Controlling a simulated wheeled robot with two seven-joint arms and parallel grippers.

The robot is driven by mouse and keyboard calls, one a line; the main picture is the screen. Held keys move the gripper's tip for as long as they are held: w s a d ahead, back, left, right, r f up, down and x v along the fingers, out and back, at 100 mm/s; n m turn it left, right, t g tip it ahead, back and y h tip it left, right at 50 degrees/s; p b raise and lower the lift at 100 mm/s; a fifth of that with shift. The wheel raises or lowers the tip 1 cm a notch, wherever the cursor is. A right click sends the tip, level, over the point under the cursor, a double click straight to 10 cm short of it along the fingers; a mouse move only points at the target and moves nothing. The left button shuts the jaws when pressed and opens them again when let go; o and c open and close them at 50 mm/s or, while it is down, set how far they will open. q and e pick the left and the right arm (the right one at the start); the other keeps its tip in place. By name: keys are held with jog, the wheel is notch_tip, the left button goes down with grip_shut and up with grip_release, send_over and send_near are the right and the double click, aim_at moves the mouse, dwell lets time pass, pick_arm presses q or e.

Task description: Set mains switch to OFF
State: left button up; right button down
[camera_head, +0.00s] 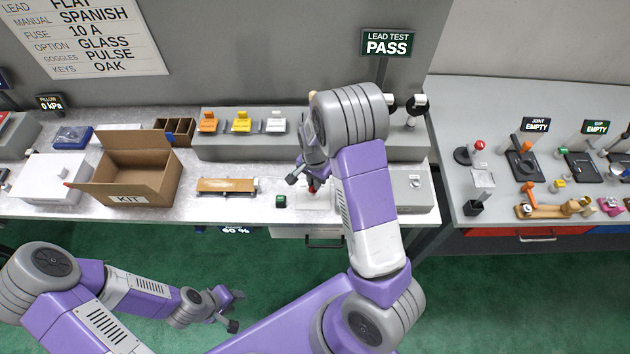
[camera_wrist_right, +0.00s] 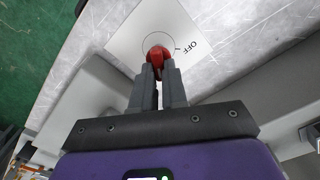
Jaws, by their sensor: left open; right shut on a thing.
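The mains switch is a red knob (camera_wrist_right: 157,56) on a white plate (camera_wrist_right: 125,38) that lies on the table. An OFF label (camera_wrist_right: 188,47) and a short tick mark are printed on the plate beside the knob. My right gripper (camera_wrist_right: 158,75) is shut on the red knob, its fingers on either side of it. In the head view my right gripper (camera_head: 311,183) reaches down to the plate, and the arm hides much of it. I cannot tell which way the knob points. My left gripper (camera_head: 236,309) is open and empty, low above the green floor.
A cardboard KIT box (camera_head: 140,165), a wooden piece (camera_head: 226,186) and a small dark block (camera_head: 280,201) are on the table left of the switch. A grey ledge (camera_head: 243,147) with coloured tags runs behind. A LEAD TEST sign (camera_head: 387,43) reads PASS.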

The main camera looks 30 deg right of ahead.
jog(key=n+b, duration=0.1)
jog(key=n, duration=0.3)
jog(key=shift+w+a+n, duration=0.1)
jog(key=shift+w+n, duration=0.05)
jog(key=shift+n, duration=0.15)
jog(key=n+b, duration=0.1)
jog(key=n, duration=0.2)
jog(key=shift+w+a+n, duration=0.1)
jog(key=shift+n, duration=0.2)
jog(key=n, duration=0.3)
jog(key=shift+a+n+b, duration=0.1)
jog(key=shift+n+b, duration=0.2)
jog(key=shift+b, duration=0.1)
jog(key=shift+a+n+b, duration=0.15)
jog(key=shift+n+b, duration=0.15)
jog(key=shift+n, duration=1.5)
jog(key=c, duration=1.2)
grip_release()
jog(key=shift+o, duration=0.2)
notch_tip(320, 180, up, 8)
jog(key=shift+f, duration=0.2)
